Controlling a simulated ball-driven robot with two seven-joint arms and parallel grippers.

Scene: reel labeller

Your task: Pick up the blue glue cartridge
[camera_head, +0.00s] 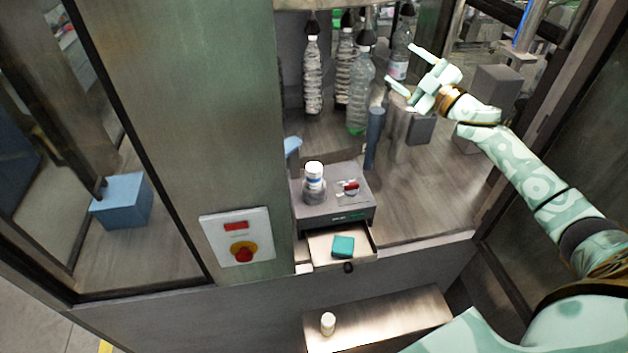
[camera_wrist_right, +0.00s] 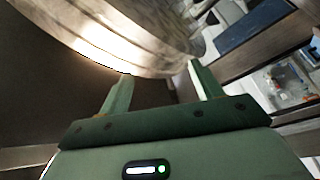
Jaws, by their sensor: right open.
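A dark blue upright cylinder (camera_head: 375,138), which looks like the blue glue cartridge, stands inside the cabinet behind the grey box. My right gripper (camera_head: 401,66) is in the cabinet, above and to the right of the cylinder in the head view, apart from it. Its two fingers are spread and empty. In the right wrist view the open fingers (camera_wrist_right: 160,80) have nothing between them, and I cannot make out the cylinder there. My left gripper is not in view.
Several clear bottles (camera_head: 358,100) hang close to my right gripper. A grey box (camera_head: 350,212) carries a white-capped bottle (camera_head: 314,180); its open drawer (camera_head: 318,248) holds a teal block (camera_head: 343,246). A small white bottle (camera_head: 328,323) stands on the front ledge (camera_head: 390,318). The cabinet floor (camera_head: 435,200) at right is clear.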

